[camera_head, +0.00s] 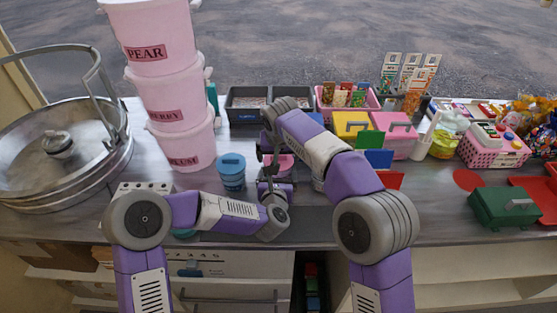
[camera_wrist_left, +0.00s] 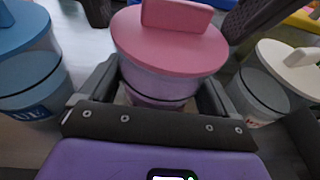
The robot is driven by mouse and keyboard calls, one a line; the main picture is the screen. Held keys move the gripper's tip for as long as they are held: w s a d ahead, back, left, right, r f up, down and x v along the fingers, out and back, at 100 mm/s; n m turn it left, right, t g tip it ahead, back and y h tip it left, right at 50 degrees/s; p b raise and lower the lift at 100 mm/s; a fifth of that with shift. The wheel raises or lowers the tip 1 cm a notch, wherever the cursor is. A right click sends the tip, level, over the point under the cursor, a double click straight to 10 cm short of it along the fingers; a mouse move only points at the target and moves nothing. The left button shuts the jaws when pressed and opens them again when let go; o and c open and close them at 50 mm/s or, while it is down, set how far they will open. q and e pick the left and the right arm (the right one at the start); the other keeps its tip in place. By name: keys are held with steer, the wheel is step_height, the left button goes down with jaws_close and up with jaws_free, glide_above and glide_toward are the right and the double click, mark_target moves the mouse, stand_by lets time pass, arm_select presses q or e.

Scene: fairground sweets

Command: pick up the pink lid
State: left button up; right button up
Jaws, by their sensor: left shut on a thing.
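The pink lid (camera_wrist_left: 170,42) with its upright block handle sits on a translucent pot (camera_wrist_left: 158,84) in the left wrist view. In the head view the lid (camera_head: 284,164) is partly hidden by my arms. My left gripper (camera_wrist_left: 157,98) is shut on the pot's body below the lid, one finger on each side. My right gripper (camera_head: 266,154) hangs over the lid from behind. Its dark fingers show at the top of the left wrist view, apart on either side of the lid's handle, with gaps.
A blue-lidded pot (camera_head: 231,170) stands close on the left, and a white-lidded pot (camera_wrist_left: 275,80) on the right. Stacked pink buckets (camera_head: 180,100) and a large metal pan (camera_head: 60,150) fill the left. Dark trays (camera_head: 246,104) lie behind. A green box (camera_head: 505,207) is at right.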

arm_select(q)
steer(key=shift+r, duration=0.2)
arm_select(e)
steer(key=c, duration=0.7)
steer(key=shift+o, duration=0.2)
steer(key=shift+r, duration=0.15)
step_height(320, 180, up, 10)
arm_select(q)
steer(key=shift+f, duration=0.1)
arm_select(e)
steer(key=shift+f, duration=0.25)
arm_select(q)
steer(key=shift+f+b, duration=0.25)
steer(key=shift+b, duration=0.3)
arm_select(e)
steer(key=shift+f, duration=0.35)
arm_select(q)
steer(key=shift+f+b, duration=0.2)
steer(key=shift+b, duration=0.15)
arm_select(e)
steer(key=shift+f, duration=0.4)
